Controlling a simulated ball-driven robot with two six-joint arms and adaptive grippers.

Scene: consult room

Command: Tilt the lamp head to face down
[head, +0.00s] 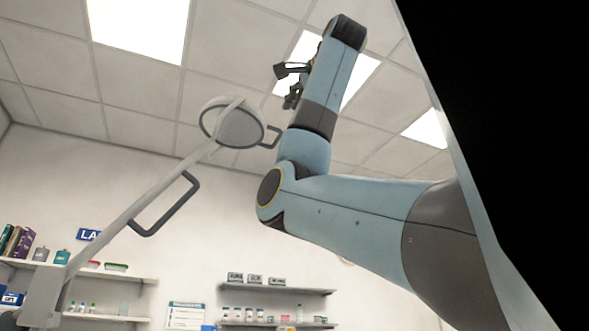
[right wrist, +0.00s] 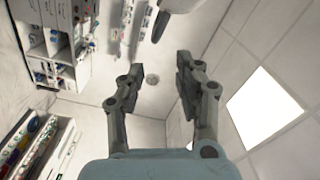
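The lamp head (head: 232,122) is a round pale disc with a grey face, high near the ceiling in the head view. It sits at the end of a long pale lamp arm (head: 135,210) rising from the lower left. A small dark handle (head: 277,138) sticks out from the right side of the lamp head. My right gripper (head: 286,86) is above and right of that handle, apart from it. In the right wrist view the right gripper (right wrist: 159,70) is open, with nothing between its fingers. A pale part at the top edge there may be the lamp. My left gripper is not in view.
A larger dark handle (head: 165,207) hangs on the lamp arm. Wall shelves (head: 276,289) with bottles and boxes stand low at the back. Ceiling panels (head: 140,25) are overhead. The room between the right gripper and the lamp head looks clear.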

